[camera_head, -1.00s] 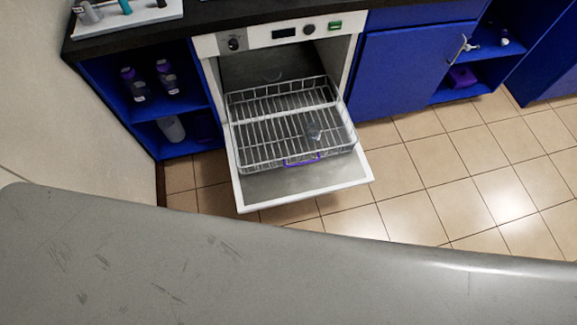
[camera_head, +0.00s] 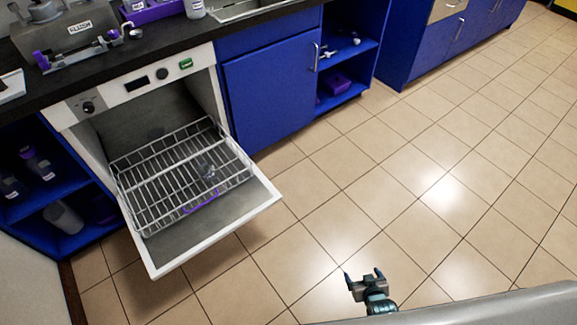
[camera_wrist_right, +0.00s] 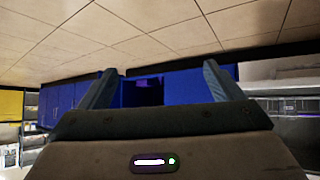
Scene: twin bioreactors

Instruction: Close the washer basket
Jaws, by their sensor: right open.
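The washer basket (camera_head: 160,181) is a wire rack with a purple handle (camera_head: 201,202) at its front edge. It is pulled out over the lowered washer door (camera_head: 225,222). A small clear item (camera_head: 208,172) sits in the basket. The washer (camera_head: 150,86) is open under the black counter. My right gripper (camera_head: 364,274) is at the bottom of the head view, right of the door and well apart from the basket. It is open and empty; in the right wrist view its two fingers (camera_wrist_right: 160,88) stand apart. My left gripper is not in view.
Blue cabinets (camera_head: 270,90) stand right of the washer, with an open shelf (camera_head: 345,60). A blue shelf with bottles (camera_head: 35,165) is on the left. The tiled floor (camera_head: 420,170) right of the door is clear. A grey surface (camera_head: 470,310) crosses the bottom edge.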

